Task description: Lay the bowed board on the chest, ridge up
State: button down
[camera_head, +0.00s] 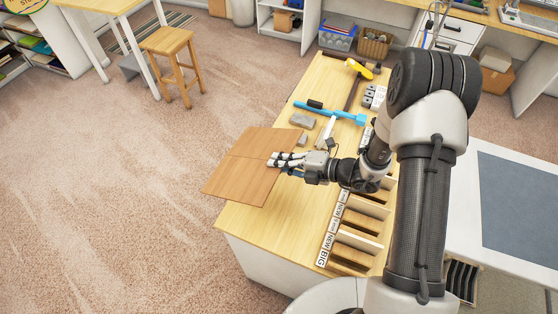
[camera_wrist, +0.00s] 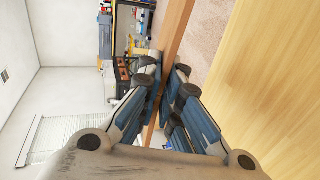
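The bowed board (camera_head: 238,176) is a thin brown wooden sheet with a line across its middle. In the head view it is held out over the left edge of the chest (camera_head: 262,232), part of it over the floor. My gripper (camera_head: 277,160) is shut on the board's right edge. In the wrist view the board (camera_wrist: 174,32) shows edge-on between my fingers (camera_wrist: 163,88). Which way its ridge faces is hard to tell. The chest has a light wood top and white sides. The gap between board and top cannot be judged exactly.
On the chest lie a blue-headed tool (camera_head: 335,112), a yellow-and-black hammer (camera_head: 358,70), grey blocks (camera_head: 302,121) and a labelled slotted rack (camera_head: 354,240) along the right. The front left of the top is bare. A stool (camera_head: 170,48) stands away on the carpet.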

jog(key=b, duration=0.8)
send_over(280, 195)
jog(key=shift+a+f, duration=0.15)
jog(key=shift+f, duration=5.9)
jog(key=shift+f+b, duration=0.3)
jog(key=shift+f, duration=0.35)
jog(key=shift+d+f+y+b, duration=0.2)
jog(key=shift+f+y+b, duration=0.2)
jog(key=shift+b, duration=0.45)
jog(key=c, duration=1.7)
grip_release()
jog(key=shift+f+b, duration=0.8)
jog(key=shift+f, duration=0.4)
